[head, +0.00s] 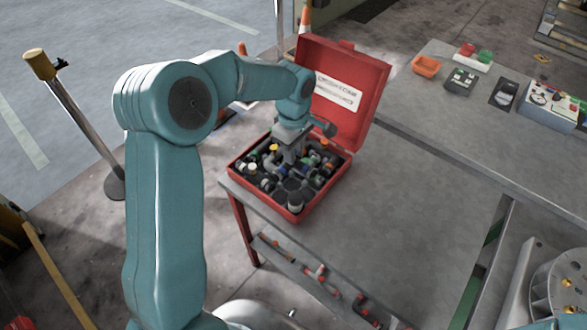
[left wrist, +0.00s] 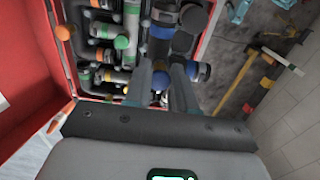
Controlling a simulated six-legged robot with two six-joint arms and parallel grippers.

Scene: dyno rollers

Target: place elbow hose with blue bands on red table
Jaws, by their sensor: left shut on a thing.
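My left gripper (head: 290,158) reaches down into the open red case, among the fittings. In the left wrist view its two fingers (left wrist: 169,82) are shut on a dark elbow hose with blue bands (left wrist: 162,32), partly hidden by the fingers. Another blue-banded end (left wrist: 199,71) shows right beside the right finger. In the head view the held hose cannot be told apart from the crowded fittings. The case stands on a grey-topped table (head: 400,220) with a red leg (head: 244,230). My right gripper is not in view.
The red case (head: 318,205) has its lid (head: 345,85) raised behind the gripper. Other hoses with green (left wrist: 121,42) and orange bands fill it. The tabletop right of the case is clear. An orange bin (head: 426,67) and devices stand at the far back.

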